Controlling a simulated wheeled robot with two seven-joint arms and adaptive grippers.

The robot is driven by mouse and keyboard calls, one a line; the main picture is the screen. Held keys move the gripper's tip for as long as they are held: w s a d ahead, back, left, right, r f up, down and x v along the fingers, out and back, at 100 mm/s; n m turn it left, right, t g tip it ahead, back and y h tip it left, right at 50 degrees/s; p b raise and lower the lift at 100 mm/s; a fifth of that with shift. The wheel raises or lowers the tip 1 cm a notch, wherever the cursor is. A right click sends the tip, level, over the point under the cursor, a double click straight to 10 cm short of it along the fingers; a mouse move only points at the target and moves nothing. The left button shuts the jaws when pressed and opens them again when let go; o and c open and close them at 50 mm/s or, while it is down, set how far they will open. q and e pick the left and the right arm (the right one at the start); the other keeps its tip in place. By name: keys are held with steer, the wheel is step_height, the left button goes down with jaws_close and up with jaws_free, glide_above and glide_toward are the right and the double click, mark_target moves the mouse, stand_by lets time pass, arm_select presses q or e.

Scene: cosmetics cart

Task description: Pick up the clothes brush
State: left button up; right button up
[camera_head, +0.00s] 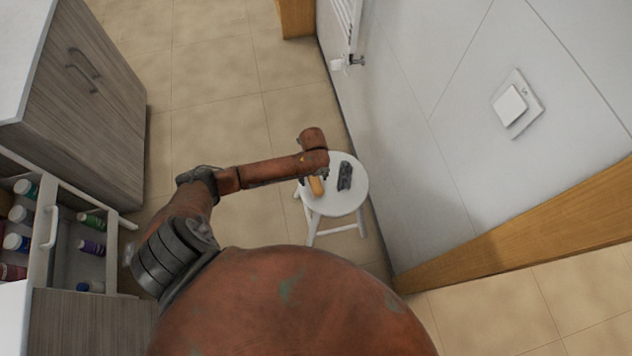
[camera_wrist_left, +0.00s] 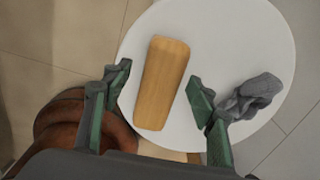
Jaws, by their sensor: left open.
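The clothes brush, a tan wooden block, lies on a round white stool (camera_head: 335,207). In the head view the brush (camera_head: 316,186) is partly covered by my left wrist above it. In the left wrist view the brush (camera_wrist_left: 162,84) lies slightly tilted, wooden side up; I see no bristles. My left gripper (camera_wrist_left: 159,72) is open above the stool, its green-padded fingers on either side of the brush, with gaps showing on both sides. In the head view its fingers are not clearly seen. My right gripper is out of view.
A dark grey lumpy object (camera_head: 345,176) lies on the stool right of the brush, close to my right-hand finger in the wrist view (camera_wrist_left: 250,96). A white wall stands right of the stool. At left are a wooden cabinet (camera_head: 85,110) and an open drawer with several bottles.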

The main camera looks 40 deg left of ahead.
arm_select(q)
steer(key=shift+f, duration=0.3)
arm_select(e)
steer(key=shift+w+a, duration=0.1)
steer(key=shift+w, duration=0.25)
arm_select(q)
steer(key=shift+c, duration=0.7)
steer(key=c, duration=1.2)
steer(key=shift+r, duration=0.2)
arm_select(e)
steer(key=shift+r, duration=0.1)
